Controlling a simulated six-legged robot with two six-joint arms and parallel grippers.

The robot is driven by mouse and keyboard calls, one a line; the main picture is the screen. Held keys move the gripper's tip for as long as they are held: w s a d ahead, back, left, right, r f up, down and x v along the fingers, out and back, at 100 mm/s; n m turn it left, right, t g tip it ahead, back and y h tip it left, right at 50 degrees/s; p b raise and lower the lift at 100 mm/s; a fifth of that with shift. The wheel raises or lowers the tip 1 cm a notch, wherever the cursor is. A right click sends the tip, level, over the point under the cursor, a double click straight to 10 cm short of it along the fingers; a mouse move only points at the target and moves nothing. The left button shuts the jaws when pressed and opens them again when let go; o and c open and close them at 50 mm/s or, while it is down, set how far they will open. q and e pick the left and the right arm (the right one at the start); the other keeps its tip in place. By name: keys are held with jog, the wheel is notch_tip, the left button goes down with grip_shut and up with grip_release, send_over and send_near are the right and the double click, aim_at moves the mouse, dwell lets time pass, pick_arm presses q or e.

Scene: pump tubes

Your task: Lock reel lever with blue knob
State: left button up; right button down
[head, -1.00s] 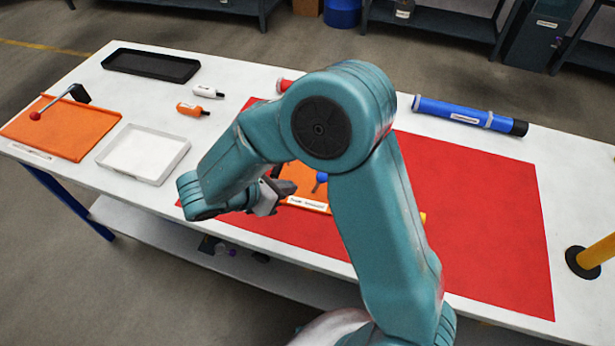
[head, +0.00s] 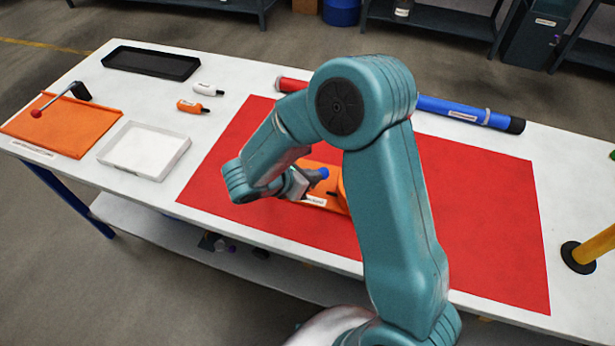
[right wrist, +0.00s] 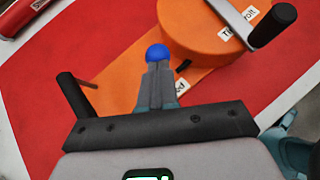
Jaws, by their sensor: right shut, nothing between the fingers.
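The reel's blue knob (head: 323,173) shows just past the tips of my right gripper (head: 308,178) in the head view. In the right wrist view the blue knob (right wrist: 157,53) lies straight ahead of the closed fingertips (right wrist: 158,72); whether they touch it I cannot tell. The orange reel (right wrist: 205,30) with a dark handle (right wrist: 272,25) stands on its orange base (right wrist: 118,88) on the red mat (head: 480,220). The knob's lever is hidden behind the fingers. My right gripper is shut and empty. My left gripper is not in view.
Behind the reel lie a red tube (head: 291,85) and a blue tube (head: 450,108). To the left are a white tray (head: 145,150), a black tray (head: 150,62), two small bottles and an orange board with a red-knobbed lever (head: 50,125). A yellow post (head: 590,250) stands at right.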

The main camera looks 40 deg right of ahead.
jog(key=shift+s+d+f+b, duration=0.35)
jog(key=shift+s+d, duration=0.05)
jog(key=shift+s, duration=0.05)
jog(key=shift+s+d+r, duration=0.1)
jog(key=shift+r, duration=0.05)
jog(key=shift+w, duration=0.25)
